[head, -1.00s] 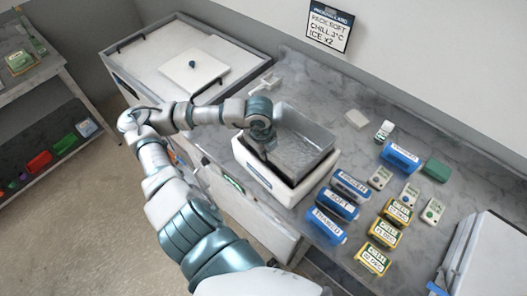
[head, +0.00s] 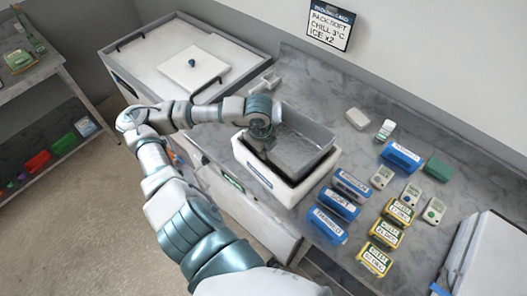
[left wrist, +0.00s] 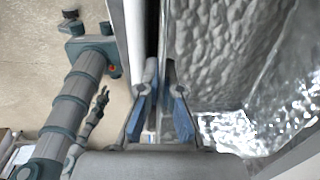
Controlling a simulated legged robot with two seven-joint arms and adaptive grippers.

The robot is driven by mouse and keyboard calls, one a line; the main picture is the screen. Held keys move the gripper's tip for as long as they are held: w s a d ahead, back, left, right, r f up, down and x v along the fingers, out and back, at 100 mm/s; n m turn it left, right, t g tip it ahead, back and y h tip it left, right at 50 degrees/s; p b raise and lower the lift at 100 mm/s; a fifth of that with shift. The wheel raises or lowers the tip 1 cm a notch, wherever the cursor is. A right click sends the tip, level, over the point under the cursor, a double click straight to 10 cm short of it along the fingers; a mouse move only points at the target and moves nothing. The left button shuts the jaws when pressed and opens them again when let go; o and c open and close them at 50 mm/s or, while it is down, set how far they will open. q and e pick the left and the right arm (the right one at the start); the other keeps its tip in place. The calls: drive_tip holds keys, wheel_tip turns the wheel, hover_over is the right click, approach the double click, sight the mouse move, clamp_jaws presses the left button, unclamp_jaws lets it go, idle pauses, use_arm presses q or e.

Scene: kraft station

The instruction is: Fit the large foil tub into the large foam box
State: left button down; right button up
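The large foil tub (head: 306,123) is a grey, shiny metal tub with its rim standing above the white large foam box (head: 291,194). It sits at the box's opening, with a dark gap showing along the near side; I cannot tell whether its base is seated. My left gripper (head: 267,152) points down at the tub's left wall. In the left wrist view, its blue-padded fingers (left wrist: 161,100) stand close on either side of the tub's wall, shut on it. The tub's crinkled inside (left wrist: 215,50) lies to the right. My right gripper is out of view.
Blue packs (head: 338,202), yellow-green packs (head: 383,231) and small white devices (head: 411,193) lie right of the box. A white chest with a loose lid (head: 193,68) stands behind my left arm. A green block (head: 437,169) lies farther right.

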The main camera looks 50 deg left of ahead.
use_arm(q)
drive_tip(key=shift+a, duration=0.2)
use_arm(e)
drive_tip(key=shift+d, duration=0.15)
use_arm(q)
drive_tip(key=c, duration=1.2)
unclamp_jaws()
drive_tip(key=shift+a, duration=0.15)
drive_tip(key=shift+c, duration=0.2)
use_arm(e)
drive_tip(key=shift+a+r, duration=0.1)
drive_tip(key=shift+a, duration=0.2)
use_arm(q)
drive_tip(key=o, duration=0.4)
drive_tip(key=shift+d, duration=0.2)
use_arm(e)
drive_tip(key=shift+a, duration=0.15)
use_arm(q)
drive_tip(key=shift+a, duration=0.1)
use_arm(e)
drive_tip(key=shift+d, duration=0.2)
use_arm(q)
drive_tip(key=shift+r, duration=0.15)
